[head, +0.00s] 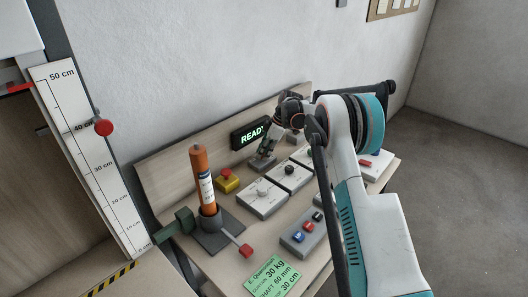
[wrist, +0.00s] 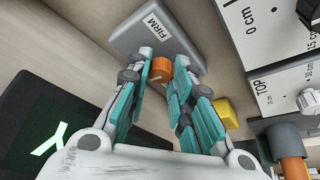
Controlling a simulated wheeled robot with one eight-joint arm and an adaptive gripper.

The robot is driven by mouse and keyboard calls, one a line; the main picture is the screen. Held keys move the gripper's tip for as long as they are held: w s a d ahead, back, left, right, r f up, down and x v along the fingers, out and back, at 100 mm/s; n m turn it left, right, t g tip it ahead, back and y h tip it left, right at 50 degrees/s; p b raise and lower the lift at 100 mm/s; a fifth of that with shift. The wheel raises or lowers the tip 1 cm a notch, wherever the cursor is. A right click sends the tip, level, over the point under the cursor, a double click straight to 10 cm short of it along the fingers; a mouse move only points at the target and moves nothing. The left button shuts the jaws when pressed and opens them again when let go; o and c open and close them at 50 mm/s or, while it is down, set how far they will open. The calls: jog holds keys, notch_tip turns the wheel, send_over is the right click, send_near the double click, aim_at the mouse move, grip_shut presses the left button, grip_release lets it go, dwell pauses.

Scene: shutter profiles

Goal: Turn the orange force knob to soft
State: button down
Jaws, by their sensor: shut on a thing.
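The orange force knob (wrist: 160,68) sits on a grey box (wrist: 128,40) in the wrist view. A white label reading FIRM (wrist: 152,25) is on that box beside the knob. My gripper (wrist: 160,76) has its teal fingers on either side of the knob and is shut on it. In the head view the grey box (head: 262,164) stands at the back of the bench, below the display, with my gripper (head: 265,152) coming down over it. The knob is hidden there by my gripper. Any soft label is not visible.
A lit display (head: 250,133) stands behind the box. A yellow box with a red button (head: 227,182) and an orange cylinder (head: 201,172) stand to the left. White dial panels (head: 263,199) are in front and right. A switch box (head: 303,236) is nearer the front edge.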

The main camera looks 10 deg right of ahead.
jog(key=shift+n+g, duration=0.3)
jog(key=shift+n, duration=0.4)
jog(key=c, duration=1.7)
grip_release()
jog(key=v, duration=1.2)
